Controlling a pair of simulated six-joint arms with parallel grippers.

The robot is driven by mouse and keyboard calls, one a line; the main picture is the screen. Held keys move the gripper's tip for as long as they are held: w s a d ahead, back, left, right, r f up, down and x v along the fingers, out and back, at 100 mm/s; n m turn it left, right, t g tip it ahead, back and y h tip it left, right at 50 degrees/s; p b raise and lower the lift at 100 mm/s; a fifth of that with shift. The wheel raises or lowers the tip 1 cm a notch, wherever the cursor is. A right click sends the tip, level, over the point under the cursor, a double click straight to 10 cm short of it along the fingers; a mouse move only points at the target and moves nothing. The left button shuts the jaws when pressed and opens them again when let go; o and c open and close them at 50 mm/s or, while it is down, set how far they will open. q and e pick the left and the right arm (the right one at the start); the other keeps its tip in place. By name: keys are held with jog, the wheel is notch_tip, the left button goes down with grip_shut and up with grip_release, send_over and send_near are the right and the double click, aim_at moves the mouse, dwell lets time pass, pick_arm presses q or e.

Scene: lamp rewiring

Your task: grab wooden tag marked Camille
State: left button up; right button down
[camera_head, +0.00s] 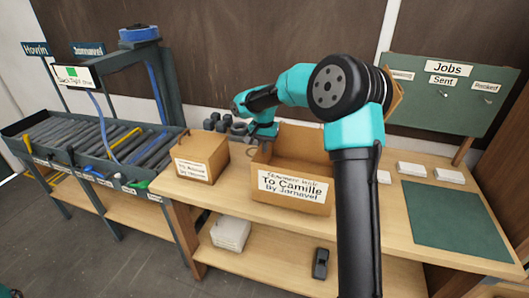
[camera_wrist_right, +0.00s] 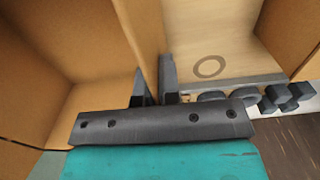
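A brown wooden tag-like piece (camera_head: 396,100) shows at the left side of the green Jobs board, partly hidden behind my right arm; I cannot read any name on it. My right gripper (camera_head: 262,133) is at the back left of the open box labelled "To Camille" (camera_head: 318,208). In the right wrist view, its two fingers (camera_wrist_right: 156,88) stand close on either side of a cardboard wall (camera_wrist_right: 143,28). I cannot tell whether they press on it. My left gripper is not in view.
The green Jobs board (camera_head: 438,112) has hooks and labels. A closed box (camera_head: 203,157) stands left of the open one. White card stacks (camera_head: 444,175) and a green mat (camera_head: 455,222) lie to the right. Dark weights (camera_head: 222,122) stand behind. A rack (camera_head: 95,145) is at left.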

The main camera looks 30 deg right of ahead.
jog(key=s+a+r, duration=0.1)
jog(key=s+a, duration=0.8)
jog(key=s, duration=0.4)
jog(key=shift+s+r, duration=0.15)
jog(key=shift+r, duration=0.1)
jog(key=shift+d+r, duration=0.15)
jog(key=shift+d, duration=0.4)
jog(key=w+d+f, duration=0.1)
jog(key=w+d, duration=0.8)
jog(key=w, duration=0.4)
jog(key=shift+d+f, duration=0.15)
jog(key=shift+f, duration=0.1)
jog(key=shift+w, duration=0.1)
